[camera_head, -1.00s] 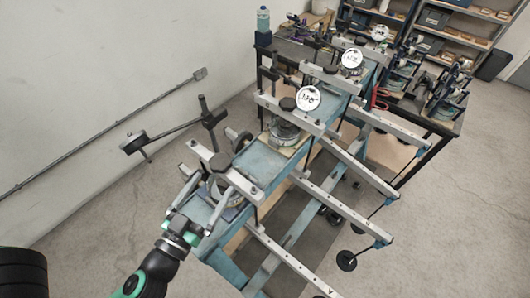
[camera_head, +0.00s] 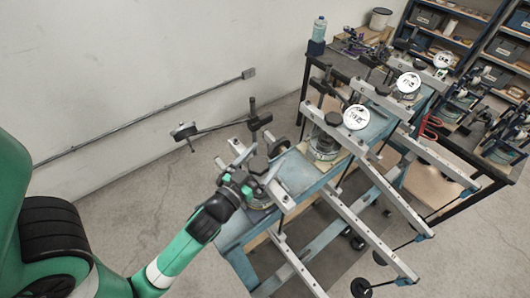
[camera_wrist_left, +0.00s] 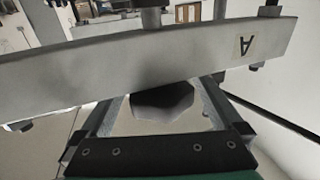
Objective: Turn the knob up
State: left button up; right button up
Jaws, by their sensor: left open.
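A dark, faceted knob (camera_wrist_left: 163,102) shows in the left wrist view, below a grey metal bar marked "A" (camera_wrist_left: 150,58). My left gripper (camera_wrist_left: 160,95) is open, with one finger on each side of the knob in that view. I cannot tell whether either finger touches it. In the head view my left gripper (camera_head: 256,165) is at the nearest lever frame, at the near end of the blue bench (camera_head: 297,172). The knob there is hidden or too small to tell apart. My right gripper is not in view.
More lever frames with white round dials (camera_head: 356,117) stand farther along the bench. Long metal bars (camera_head: 350,238) stick out toward the lower right. A thin arm with a dark end block (camera_head: 184,131) reaches out left. A dark table (camera_head: 345,65) and shelves stand behind.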

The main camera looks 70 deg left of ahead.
pick_arm(q)
jog(key=shift+w+a, duration=0.15)
jog(key=shift+w, duration=0.1)
jog(key=c, duration=1.4)
jog(key=shift+o, duration=0.2)
jog(key=f+n+g+y+b, duration=0.1)
jog(key=y+b, duration=0.1)
jog(key=b, duration=0.2)
jog(key=shift+b, duration=0.35)
jog(key=shift+s+a+r+n+g+y, duration=0.15)
jog(key=shift+r+n+g+y, duration=0.05)
jog(key=shift+n+g+y, duration=0.3)
jog(key=shift+s+a+r+n+g+y, duration=0.2)
jog(key=shift+n+g+y, duration=0.2)
jog(key=shift+n+g, duration=0.2)
